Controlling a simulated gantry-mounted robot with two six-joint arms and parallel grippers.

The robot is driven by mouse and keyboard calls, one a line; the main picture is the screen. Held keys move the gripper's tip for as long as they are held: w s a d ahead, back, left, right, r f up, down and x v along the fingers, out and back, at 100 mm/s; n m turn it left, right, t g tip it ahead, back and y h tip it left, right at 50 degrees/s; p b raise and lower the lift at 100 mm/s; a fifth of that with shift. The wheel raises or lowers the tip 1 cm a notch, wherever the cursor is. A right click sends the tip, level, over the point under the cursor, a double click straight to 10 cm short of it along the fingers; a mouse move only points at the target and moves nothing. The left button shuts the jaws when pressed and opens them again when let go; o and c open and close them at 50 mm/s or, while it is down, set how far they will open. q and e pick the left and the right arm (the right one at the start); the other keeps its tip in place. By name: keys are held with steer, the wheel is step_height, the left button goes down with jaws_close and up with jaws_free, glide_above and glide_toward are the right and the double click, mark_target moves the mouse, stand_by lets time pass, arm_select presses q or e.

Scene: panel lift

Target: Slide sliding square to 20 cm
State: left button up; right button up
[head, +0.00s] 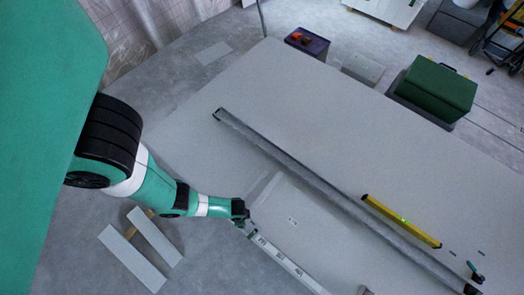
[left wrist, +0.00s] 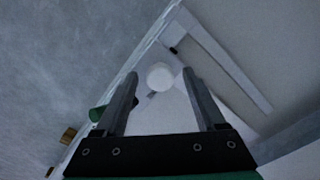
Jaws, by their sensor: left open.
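A pale marked bar (head: 285,262), which looks like the sliding square, lies along the near left edge of the large light grey panel (head: 330,130). A thin pale strip (head: 264,187) lies on the panel beside its upper end. My left gripper (head: 240,222) is over that upper end, at the panel's edge. In the left wrist view my left gripper (left wrist: 160,88) is open, and a round white knob (left wrist: 160,76) shows between its fingertips. I cannot tell whether the fingers touch the knob. The scale readings are too small to read. My right gripper is not in view.
A long grey rail (head: 300,175) crosses the panel, with a yellow level (head: 400,220) beside it. A small green and black tool (head: 475,272) is at the lower right. A green box (head: 437,88) and a purple crate (head: 307,43) stand beyond the panel. Two boards (head: 132,258) lie on the floor.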

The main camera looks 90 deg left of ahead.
arm_select(q)
steer(key=shift+c, duration=0.4)
jaws_close()
stand_by(0.9)
